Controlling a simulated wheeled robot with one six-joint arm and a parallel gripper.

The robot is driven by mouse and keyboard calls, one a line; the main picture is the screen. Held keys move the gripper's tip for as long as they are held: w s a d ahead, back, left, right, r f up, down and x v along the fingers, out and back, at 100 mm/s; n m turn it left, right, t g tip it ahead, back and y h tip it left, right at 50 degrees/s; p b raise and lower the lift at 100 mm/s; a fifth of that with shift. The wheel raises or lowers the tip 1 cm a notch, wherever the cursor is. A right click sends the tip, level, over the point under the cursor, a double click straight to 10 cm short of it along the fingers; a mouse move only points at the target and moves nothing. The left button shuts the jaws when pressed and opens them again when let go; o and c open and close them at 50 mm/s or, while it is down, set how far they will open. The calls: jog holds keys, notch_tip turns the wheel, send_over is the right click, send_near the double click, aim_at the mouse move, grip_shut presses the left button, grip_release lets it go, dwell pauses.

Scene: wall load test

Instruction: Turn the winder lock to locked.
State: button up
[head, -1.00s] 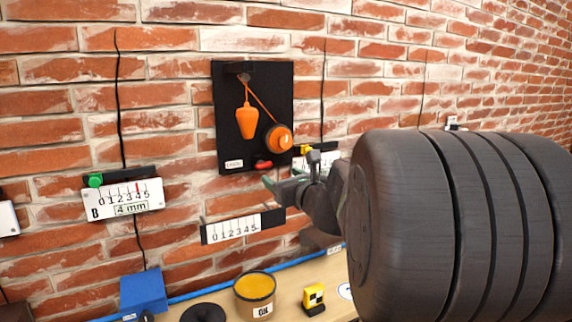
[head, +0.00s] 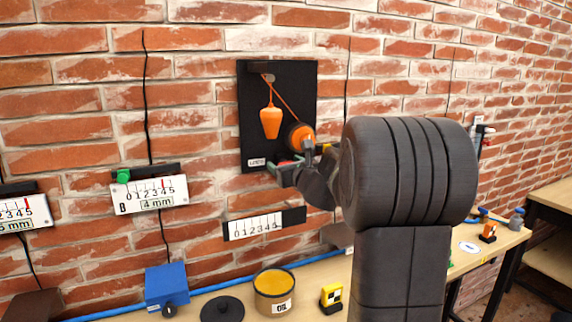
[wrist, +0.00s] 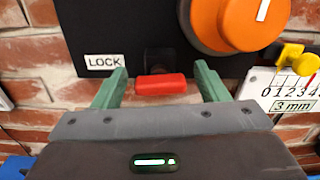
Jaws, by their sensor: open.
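The winder lock is a red bar-shaped handle (wrist: 161,84) at the lower edge of a black wall board (head: 250,110), beside a white "LOCK" label (wrist: 103,62). In the wrist view it lies horizontal, between the green fingertips of my gripper (wrist: 161,82), with a gap on each side. My gripper is open. In the head view my gripper (head: 287,167) is at the board's lower edge and partly covers the red handle. The orange winder knob (wrist: 235,18) with a white mark is just above right of it.
An orange plumb weight (head: 270,122) hangs from a cord on the board. A yellow-knobbed "3 mm" gauge (wrist: 296,92) is close on the right. A ruler scale (head: 254,227) is below the board. The bench below holds a tub (head: 274,306) and a blue block (head: 167,286).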

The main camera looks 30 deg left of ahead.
jog(key=c, duration=1)
jog(key=shift+m, duration=0.6)
jog(key=o, duration=1)
jog(key=b+v, duration=0.1)
jog(key=v, duration=1.3)
jog(key=shift+b, duration=0.4)
